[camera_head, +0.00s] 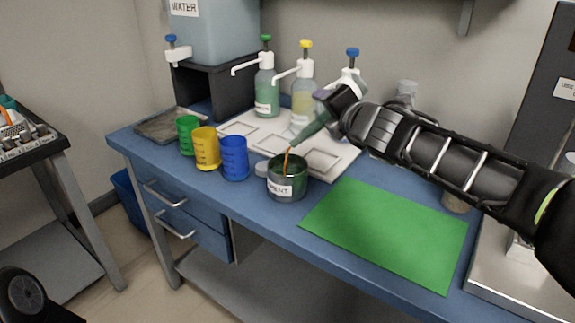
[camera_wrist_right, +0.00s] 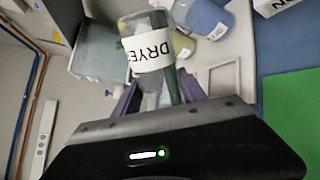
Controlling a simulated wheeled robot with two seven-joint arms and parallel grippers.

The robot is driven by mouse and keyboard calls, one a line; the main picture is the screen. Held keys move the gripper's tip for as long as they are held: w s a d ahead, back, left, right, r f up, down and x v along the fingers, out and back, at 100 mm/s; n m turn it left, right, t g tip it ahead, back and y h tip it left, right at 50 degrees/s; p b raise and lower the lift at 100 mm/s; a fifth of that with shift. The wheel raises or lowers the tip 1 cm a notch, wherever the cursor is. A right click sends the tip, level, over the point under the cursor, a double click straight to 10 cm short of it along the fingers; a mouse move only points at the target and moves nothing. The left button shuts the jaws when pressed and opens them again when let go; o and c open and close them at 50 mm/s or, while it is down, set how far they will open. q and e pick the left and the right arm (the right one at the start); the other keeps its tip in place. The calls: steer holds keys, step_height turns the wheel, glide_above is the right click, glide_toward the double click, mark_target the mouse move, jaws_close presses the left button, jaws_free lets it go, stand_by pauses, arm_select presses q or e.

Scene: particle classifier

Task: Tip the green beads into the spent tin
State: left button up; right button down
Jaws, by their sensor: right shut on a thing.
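The spent tin (camera_head: 286,190), dark and round with a white label, stands on the blue bench near its front edge. My right gripper (camera_head: 328,104) is shut on a clear drying tube (camera_wrist_right: 150,50) labelled "DRYE…", seen in the right wrist view between the purple fingers (camera_wrist_right: 160,95). Dark green contents show along one side of the tube. In the head view the tube (camera_head: 310,131) tilts down to the left, its lower end above the tin. A thin orange streak (camera_head: 286,160) runs from that end into the tin. The tin's inside is mostly hidden. My left gripper is not in view.
Green (camera_head: 187,135), yellow (camera_head: 206,149) and blue (camera_head: 234,159) cups stand left of the tin. Pump bottles (camera_head: 266,90) stand behind on a white tray (camera_head: 335,161). A green mat (camera_head: 390,230) lies clear at the right. A water tank (camera_head: 215,30) stands at the back left.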

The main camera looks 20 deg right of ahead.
steer(key=shift+a+r, duration=0.1)
steer(key=shift+r, duration=0.05)
steer(key=d+m+p, duration=0.1)
steer(key=p, duration=0.1)
steer(key=d+f+m+y+p, duration=0.1)
steer(key=p, duration=0.1)
steer(key=shift+w+d+f+m, duration=0.2)
steer(key=shift+f+m, duration=0.1)
steer(key=shift+f+m+y, duration=0.3)
steer(key=shift+f, duration=0.6)
steer(key=shift+d, duration=0.1)
